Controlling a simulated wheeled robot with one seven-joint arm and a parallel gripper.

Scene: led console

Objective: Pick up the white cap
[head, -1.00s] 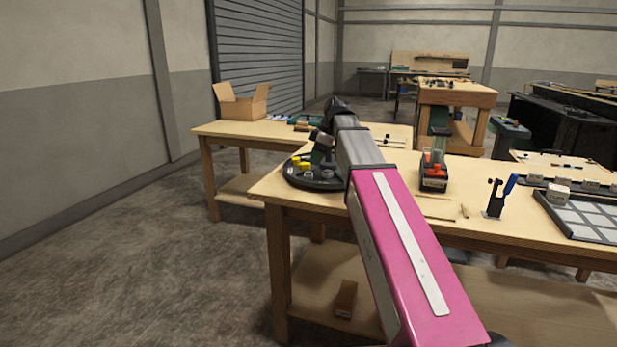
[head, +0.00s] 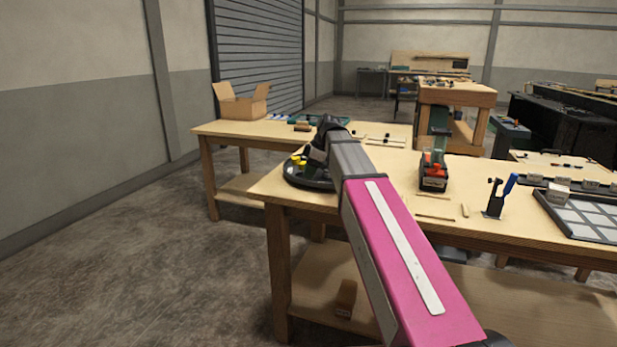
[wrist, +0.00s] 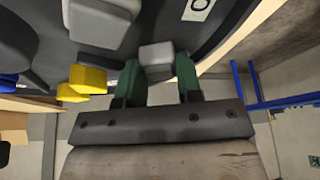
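A pale grey-white cap (wrist: 156,55) shows in the wrist view between the tips of my gripper's green fingers (wrist: 157,66). The fingers are apart, one on each side of the cap. I cannot tell whether either finger touches it. The cap is over the dark round tray (head: 300,182) on the near workbench. In the head view my arm covers most of the tray, and the white cap and fingertips are hidden.
Yellow caps (wrist: 88,79) lie left of the fingers in the wrist view, with a larger grey block (wrist: 100,22) close by. A blue piece (wrist: 8,79) is at the far left. A black-and-orange holder (head: 433,172) stands on the workbench (head: 400,210) right of my arm.

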